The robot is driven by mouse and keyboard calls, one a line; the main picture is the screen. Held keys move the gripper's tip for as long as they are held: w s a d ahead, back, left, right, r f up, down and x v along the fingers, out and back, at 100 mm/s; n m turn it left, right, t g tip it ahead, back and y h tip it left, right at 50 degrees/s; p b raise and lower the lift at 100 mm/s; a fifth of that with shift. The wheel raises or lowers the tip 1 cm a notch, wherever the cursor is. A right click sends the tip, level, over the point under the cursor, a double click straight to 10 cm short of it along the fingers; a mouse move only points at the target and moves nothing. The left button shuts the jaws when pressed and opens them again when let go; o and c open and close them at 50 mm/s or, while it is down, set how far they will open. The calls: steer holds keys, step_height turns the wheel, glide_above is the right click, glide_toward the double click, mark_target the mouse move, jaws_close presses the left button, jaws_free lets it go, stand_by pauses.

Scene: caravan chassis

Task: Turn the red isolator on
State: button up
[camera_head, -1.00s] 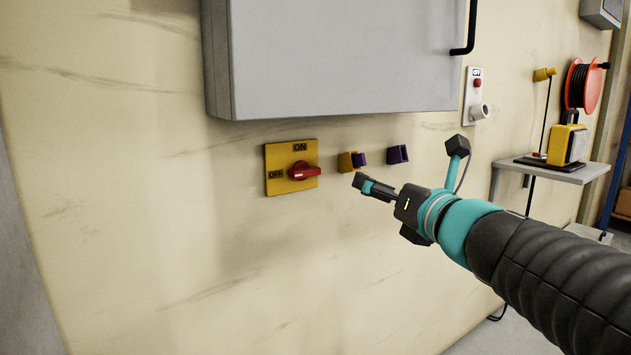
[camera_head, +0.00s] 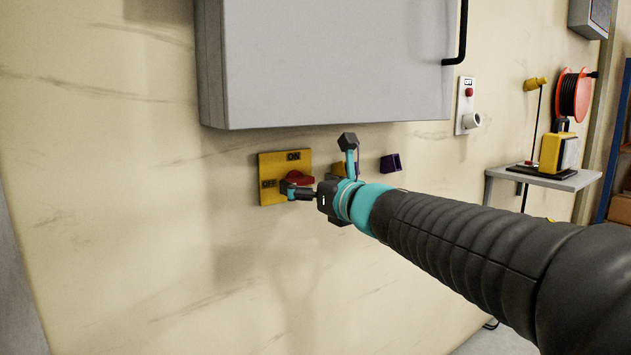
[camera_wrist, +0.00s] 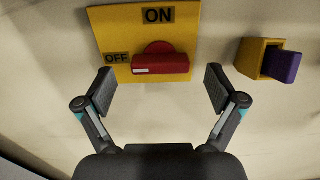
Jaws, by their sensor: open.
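The red isolator handle (camera_head: 300,178) sits on a yellow plate (camera_head: 268,163) on the wall, with ON at the top and OFF at the left. In the wrist view the red handle (camera_wrist: 160,64) lies horizontal, with a white mark at its left end near the OFF label (camera_wrist: 117,58). The ON label (camera_wrist: 158,15) is above it. My gripper (camera_wrist: 160,90) is open, its fingers spread to either side just below the handle, not closed on it. In the head view my gripper (camera_head: 290,190) covers the lower part of the plate and handle.
A yellow holder with a purple piece (camera_wrist: 266,60) is on the wall just right of the plate. A purple bracket (camera_head: 390,163) is further right. A grey cabinet (camera_head: 325,65) juts out above. The wall below is clear.

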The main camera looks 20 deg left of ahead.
steer(key=shift+x, duration=1.2)
steer(key=c, duration=1.1)
steer(key=shift+c, duration=0.2)
